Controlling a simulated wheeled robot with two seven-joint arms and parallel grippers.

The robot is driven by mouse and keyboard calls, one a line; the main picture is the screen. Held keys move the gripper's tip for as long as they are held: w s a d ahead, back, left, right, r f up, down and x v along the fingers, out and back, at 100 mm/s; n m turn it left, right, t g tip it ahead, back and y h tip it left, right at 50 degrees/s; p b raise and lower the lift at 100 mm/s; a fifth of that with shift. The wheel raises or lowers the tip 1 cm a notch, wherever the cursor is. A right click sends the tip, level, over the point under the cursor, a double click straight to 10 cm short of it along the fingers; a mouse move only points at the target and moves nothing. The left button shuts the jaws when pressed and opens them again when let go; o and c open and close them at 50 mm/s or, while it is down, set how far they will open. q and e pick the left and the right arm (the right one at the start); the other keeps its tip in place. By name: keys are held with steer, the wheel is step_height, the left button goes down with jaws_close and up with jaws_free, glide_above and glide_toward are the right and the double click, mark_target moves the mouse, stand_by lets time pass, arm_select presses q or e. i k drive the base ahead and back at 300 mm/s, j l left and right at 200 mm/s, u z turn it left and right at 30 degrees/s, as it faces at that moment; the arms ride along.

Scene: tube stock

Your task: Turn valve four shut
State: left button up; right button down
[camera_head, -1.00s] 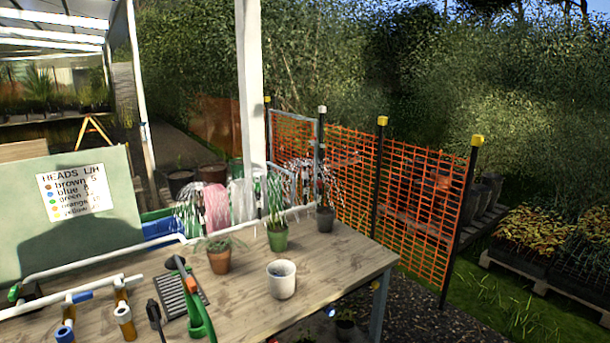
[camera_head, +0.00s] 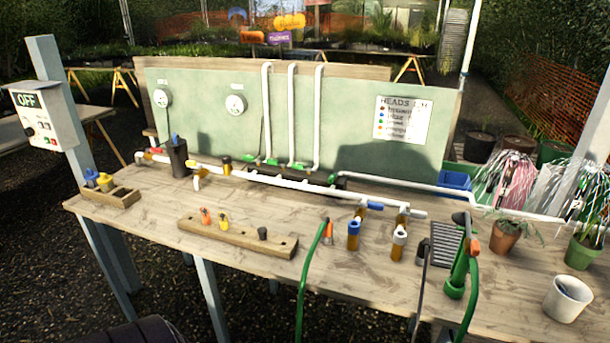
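A white pipe run (camera_head: 290,183) lies along the back of the workbench, with three white risers going up a green board (camera_head: 210,130). Small green valve handles show near the feet of the risers: a left one (camera_head: 250,158), a middle one (camera_head: 272,162) and a right one (camera_head: 299,165). A red handle (camera_head: 155,150) sits on a short pipe at the left end. I can read no valve numbers, so I cannot tell which is valve four or whether any is open. Neither of my grippers is in view.
A wooden block (camera_head: 237,238) with sprayer heads lies near the bench's front edge. Green hoses, brown-bodied fittings, a potted plant (camera_head: 507,238) and a white pot (camera_head: 567,298) crowd the right. A control box reading OFF (camera_head: 42,115) stands left. Bare wood shows between.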

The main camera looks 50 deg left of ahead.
mark_target(333, 177)
steer(key=u, duration=1.35)
steer(key=j, duration=0.35)
steer(key=i, duration=0.05)
